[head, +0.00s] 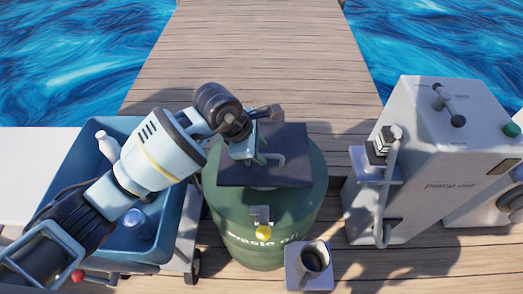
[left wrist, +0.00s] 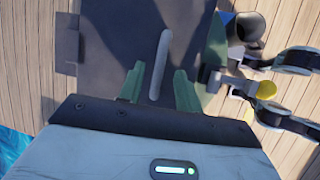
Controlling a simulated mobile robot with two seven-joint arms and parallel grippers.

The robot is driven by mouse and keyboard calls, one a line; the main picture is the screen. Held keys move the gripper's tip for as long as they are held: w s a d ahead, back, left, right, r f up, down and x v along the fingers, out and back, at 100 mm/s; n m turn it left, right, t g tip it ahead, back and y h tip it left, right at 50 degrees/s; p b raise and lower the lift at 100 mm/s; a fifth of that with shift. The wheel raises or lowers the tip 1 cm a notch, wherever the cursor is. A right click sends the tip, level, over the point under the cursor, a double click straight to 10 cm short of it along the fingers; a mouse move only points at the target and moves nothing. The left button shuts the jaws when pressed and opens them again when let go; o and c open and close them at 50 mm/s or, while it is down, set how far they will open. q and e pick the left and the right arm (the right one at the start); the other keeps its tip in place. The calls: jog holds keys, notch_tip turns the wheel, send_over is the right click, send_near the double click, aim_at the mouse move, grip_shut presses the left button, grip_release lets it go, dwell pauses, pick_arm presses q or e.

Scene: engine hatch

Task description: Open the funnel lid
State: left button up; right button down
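The funnel lid (head: 238,176) is a dark square plate lying flat on top of the green waste oil barrel (head: 260,225). It also shows in the left wrist view (left wrist: 110,45). A light grey bar handle (left wrist: 161,62) stands on the lid. My left gripper (head: 262,157) is over the lid at the handle. In the left wrist view its two green fingers (left wrist: 160,88) are apart, one on each side of the handle, with gaps visible. Whether the fingertips reach down to the handle's height is hard to tell.
A yellow knob (head: 264,233) is on the barrel's front. A mug (head: 312,262) stands on a pale block before it. A blue bin (head: 150,245) on a cart is left, under my left arm. A grey pump-out cabinet (head: 430,150) is right. Planks behind are clear, with water beyond.

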pick_arm(q)
jog(key=shift+w+d+f, duration=0.1)
jog(key=shift+d+f, duration=0.15)
jog(key=shift+f, duration=0.4)
grip_shut()
